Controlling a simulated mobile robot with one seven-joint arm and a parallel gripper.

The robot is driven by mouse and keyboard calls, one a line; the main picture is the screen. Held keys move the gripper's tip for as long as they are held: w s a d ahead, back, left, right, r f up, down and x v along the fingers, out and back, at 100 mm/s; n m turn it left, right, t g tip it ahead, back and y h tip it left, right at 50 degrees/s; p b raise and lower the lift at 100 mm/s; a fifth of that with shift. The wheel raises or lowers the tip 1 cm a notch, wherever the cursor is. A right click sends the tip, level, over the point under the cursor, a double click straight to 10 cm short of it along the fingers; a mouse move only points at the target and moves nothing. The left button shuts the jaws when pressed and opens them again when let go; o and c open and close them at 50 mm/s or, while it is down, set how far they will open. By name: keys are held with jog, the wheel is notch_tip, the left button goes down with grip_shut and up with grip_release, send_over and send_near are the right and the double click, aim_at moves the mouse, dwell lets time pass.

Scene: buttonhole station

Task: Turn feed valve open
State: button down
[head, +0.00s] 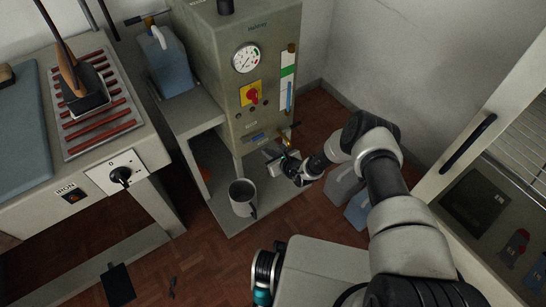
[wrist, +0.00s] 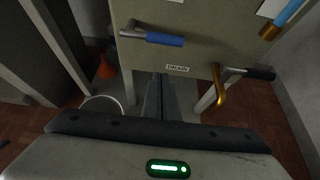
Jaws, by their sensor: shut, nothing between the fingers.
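The grey-green boiler cabinet (head: 222,60) stands ahead of my arm. In the wrist view a valve with a blue lever handle (wrist: 165,39) is on its lower front, above a plate reading DRAIN (wrist: 177,68). To its right is a brass valve (wrist: 219,90) with a black lever handle (wrist: 262,73); no label for it is readable, so I cannot tell if it is the feed valve. Both levers lie roughly sideways. My gripper (wrist: 160,80) is shut and empty, below and between the two valves, touching neither as far as I see.
A grey bucket (head: 242,200) stands on the low shelf below the gripper. A gauge (head: 246,58) and red knob (head: 253,95) are higher on the cabinet. Blue-grey jugs (head: 357,212) stand right on the floor. The ironing table (head: 110,150) is left; a glass-fronted cabinet (head: 480,190) is right.

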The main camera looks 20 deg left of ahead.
jog(key=w+a+r, duration=0.1)
jog(key=w+a+r+b, duration=0.1)
jog(key=a, duration=0.1)
jog(key=shift+w, duration=0.35)
jog(key=shift+d+r, duration=0.15)
dwell(0.4)
